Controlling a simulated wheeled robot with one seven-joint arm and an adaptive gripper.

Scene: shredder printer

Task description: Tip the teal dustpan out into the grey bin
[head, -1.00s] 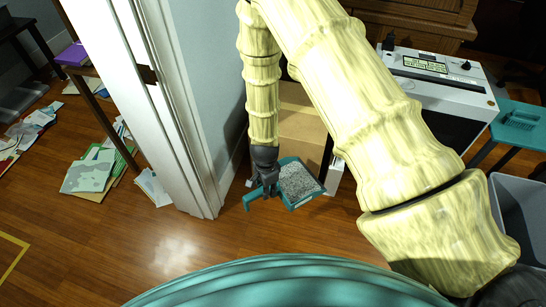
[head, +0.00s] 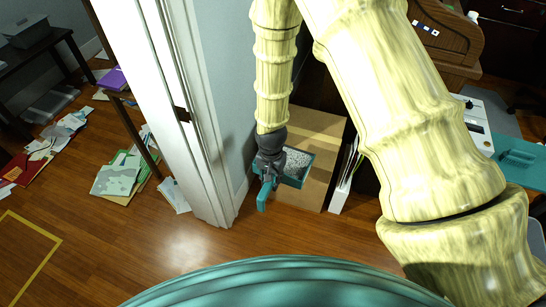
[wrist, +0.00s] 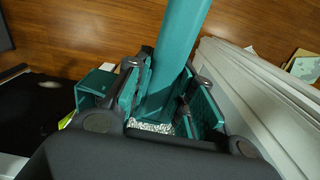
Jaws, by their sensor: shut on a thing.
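The teal dustpan (head: 304,181) hangs near the middle of the head view, heaped with grey-white shreds (head: 296,162). Its handle (head: 263,201) points down toward the front. My gripper (head: 267,178) is shut on the dustpan's handle, at the left side of the pan. In the wrist view the handle (wrist: 182,45) runs up between my fingers (wrist: 165,85), and some shreds (wrist: 150,127) show below it. A grey sliver of the bin (head: 538,238) shows at the right edge, mostly hidden behind my arm.
A white door frame (head: 170,110) stands close left of the dustpan. A cardboard box (head: 315,125) and a white file holder (head: 345,180) are behind and right of it. A teal table (head: 512,165) is at the right. Papers (head: 120,175) lie on the floor left. The front floor is clear.

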